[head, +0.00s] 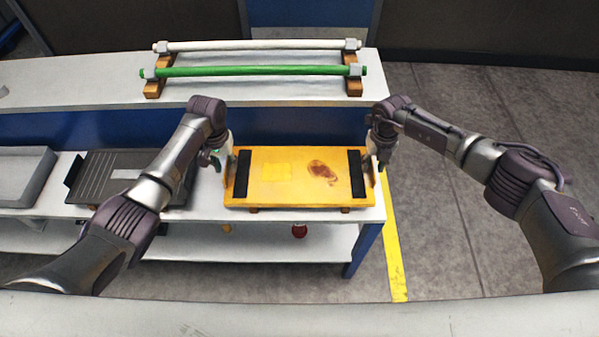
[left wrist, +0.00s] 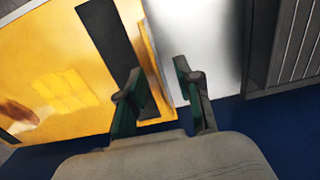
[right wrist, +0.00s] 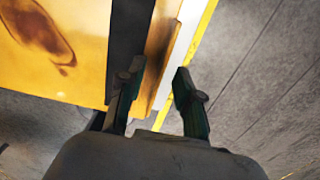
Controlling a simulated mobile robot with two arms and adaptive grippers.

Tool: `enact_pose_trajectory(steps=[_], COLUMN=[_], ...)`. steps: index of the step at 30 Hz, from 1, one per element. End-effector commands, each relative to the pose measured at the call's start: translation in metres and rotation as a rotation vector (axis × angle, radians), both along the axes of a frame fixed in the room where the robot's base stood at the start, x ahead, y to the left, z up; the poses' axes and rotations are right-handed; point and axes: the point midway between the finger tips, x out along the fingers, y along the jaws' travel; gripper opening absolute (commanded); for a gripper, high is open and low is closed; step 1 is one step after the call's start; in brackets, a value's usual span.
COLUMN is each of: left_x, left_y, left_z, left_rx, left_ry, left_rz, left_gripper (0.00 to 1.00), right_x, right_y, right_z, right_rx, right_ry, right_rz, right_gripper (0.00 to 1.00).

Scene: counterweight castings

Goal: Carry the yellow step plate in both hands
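The yellow step plate (head: 285,190) lies flat on the white bench, with a black strip near each end, a pale yellow patch and a brown stain on top. My left gripper (head: 225,163) is at its left end. In the left wrist view the left gripper's fingers (left wrist: 163,98) are apart, the plate's end edge (left wrist: 150,60) between them. My right gripper (head: 377,163) is at its right end. In the right wrist view the right gripper's fingers (right wrist: 157,98) are apart, the plate's end edge (right wrist: 160,50) between them. Contact cannot be told.
A green bar (head: 260,71) and a white bar (head: 220,45) rest on wooden supports on the raised back shelf. A dark ribbed plate (head: 110,170) and a grey tray (head: 20,170) lie left. A red object (head: 299,231) is below. Floor with a yellow line (head: 395,250) is clear right.

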Motion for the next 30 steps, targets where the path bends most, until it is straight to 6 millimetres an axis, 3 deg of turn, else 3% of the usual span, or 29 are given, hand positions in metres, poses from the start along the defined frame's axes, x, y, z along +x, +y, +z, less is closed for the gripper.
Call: enact_pose_trajectory(steps=[5,14,21,30], left_x=[0.0000,0.0001,0.0001,0.0001], left_y=[-0.0004,-0.0002,-0.0001,0.0001], left_z=[-0.0121,-0.0138,-0.0136,-0.0136], left_rx=[0.000,0.000,0.000,0.001], left_ry=[0.000,-0.001,-0.001,-0.001], left_rz=[-0.001,-0.002,-0.001,-0.001], left_gripper=[0.34,0.34,0.00,0.00], right_x=[-0.0005,-0.0004,-0.0003,-0.0002], right_y=[0.0000,0.0001,0.0001,-0.0001], right_z=[-0.0126,-0.0142,-0.0140,-0.0137], right_rx=[0.000,0.000,0.000,0.000], right_ry=[0.000,0.000,0.000,0.000], right_rz=[0.000,0.000,0.000,0.000], right_gripper=[0.34,0.34,0.00,0.00])
